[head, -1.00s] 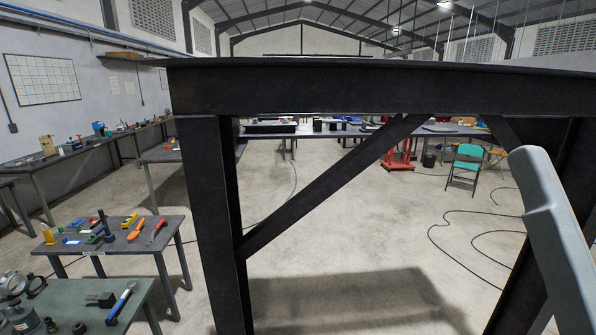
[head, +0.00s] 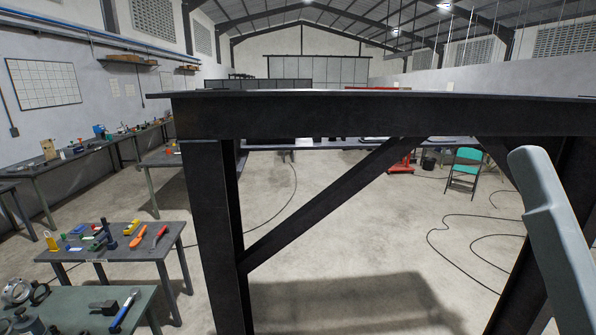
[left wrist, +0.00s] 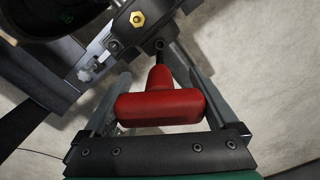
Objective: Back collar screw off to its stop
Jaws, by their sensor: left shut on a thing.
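In the left wrist view a red T-handled tool (left wrist: 160,105) lies between the fingers of my left gripper (left wrist: 152,75), which is shut on it. Its dark shank runs away from me to a round socket (left wrist: 159,45) in a dark metal part, perhaps the collar. Whether the tip is seated inside the socket I cannot tell. A brass hex head (left wrist: 137,18) sits just beyond, on the same dark part. The pulley hardware does not show in the head view. My right gripper is not in view.
In the left wrist view a metal bracket with a bolt (left wrist: 88,72) stands close at the left. In the head view a black steel frame (head: 210,220) with a diagonal brace fills the middle. A tool table (head: 120,245) and green-topped bench (head: 75,312) stand at the lower left.

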